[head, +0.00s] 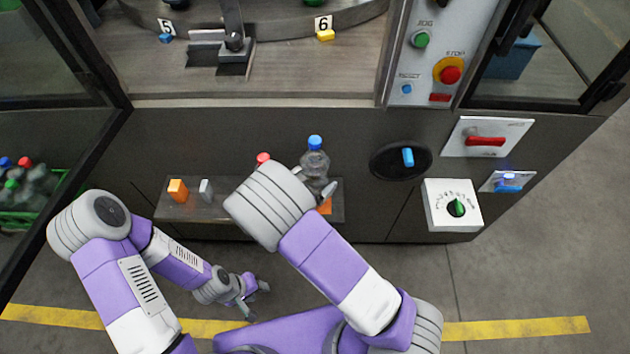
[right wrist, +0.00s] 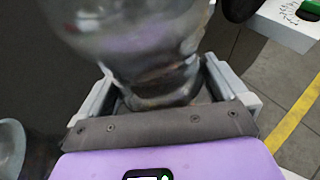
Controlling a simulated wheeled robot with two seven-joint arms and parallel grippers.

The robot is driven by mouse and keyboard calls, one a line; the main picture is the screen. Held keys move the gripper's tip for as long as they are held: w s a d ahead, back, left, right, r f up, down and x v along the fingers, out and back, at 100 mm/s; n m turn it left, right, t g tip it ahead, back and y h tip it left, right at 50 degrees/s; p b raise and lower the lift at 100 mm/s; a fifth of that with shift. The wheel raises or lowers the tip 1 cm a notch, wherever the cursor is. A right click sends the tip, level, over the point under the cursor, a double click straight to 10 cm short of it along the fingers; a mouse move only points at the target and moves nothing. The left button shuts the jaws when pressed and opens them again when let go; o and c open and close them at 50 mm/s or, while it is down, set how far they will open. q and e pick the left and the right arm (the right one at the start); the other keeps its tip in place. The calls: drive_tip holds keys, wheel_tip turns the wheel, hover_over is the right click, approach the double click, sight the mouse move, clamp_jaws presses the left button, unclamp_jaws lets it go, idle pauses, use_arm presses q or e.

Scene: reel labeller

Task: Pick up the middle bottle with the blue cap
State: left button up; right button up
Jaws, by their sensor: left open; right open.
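A clear bottle with a blue cap (head: 314,160) stands upright on a low shelf (head: 230,213) at the front of the machine. My right gripper (head: 318,187) is at this bottle, its lower part partly hidden by my right arm. In the right wrist view the clear bottle body (right wrist: 150,60) is between the two open fingers (right wrist: 160,95), with no clear sign of a grip. A red-capped bottle (head: 263,158) stands to its left, mostly hidden behind my right arm. My left gripper (head: 257,298) is open and empty, low over the floor.
An orange block (head: 178,190) and a grey block (head: 206,190) stand on the shelf's left part. A black dial with a blue handle (head: 407,157) and a white knob box (head: 453,206) are right of the bottle. A green crate of bottles (head: 20,222) is far left.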

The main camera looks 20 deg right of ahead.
drive_tip(key=shift+d, duration=0.1)
drive_tip(key=shift+c, duration=0.3)
drive_tip(key=c, duration=1.7)
drive_tip(key=shift+o, duration=0.2)
drive_tip(key=shift+r, duration=0.1)
